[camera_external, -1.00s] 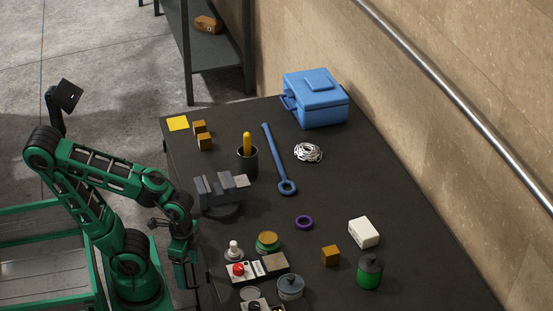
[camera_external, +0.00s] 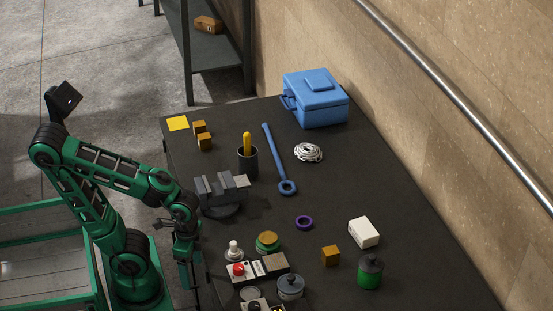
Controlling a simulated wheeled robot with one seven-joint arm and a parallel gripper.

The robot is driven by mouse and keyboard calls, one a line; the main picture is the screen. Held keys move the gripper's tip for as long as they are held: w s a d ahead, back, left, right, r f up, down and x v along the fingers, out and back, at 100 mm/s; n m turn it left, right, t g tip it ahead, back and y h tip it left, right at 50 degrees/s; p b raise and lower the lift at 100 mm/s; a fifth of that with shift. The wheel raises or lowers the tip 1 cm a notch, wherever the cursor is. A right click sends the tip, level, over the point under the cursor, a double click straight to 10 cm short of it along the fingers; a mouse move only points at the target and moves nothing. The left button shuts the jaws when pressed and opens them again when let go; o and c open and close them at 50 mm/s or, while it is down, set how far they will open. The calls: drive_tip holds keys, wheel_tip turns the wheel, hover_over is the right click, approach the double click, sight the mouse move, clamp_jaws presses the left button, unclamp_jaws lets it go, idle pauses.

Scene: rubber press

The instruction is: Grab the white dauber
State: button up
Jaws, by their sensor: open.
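A small white knob-like piece (camera_external: 233,247), which looks like the white dauber, stands upright on a round pale base near the left edge of the dark table. My gripper (camera_external: 191,286) hangs down just left of the table's left edge, to the left of and below the dauber in the picture. It is open, and no object shows in it. The fingertips are small and dark here, so their exact spacing is hard to see. The gripper is apart from the dauber.
A vise (camera_external: 219,194) stands behind. A white block (camera_external: 364,232) lies farther right.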

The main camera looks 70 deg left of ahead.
drive_tip(key=shift+c, duration=0.5)
drive_tip(key=c, duration=0.8)
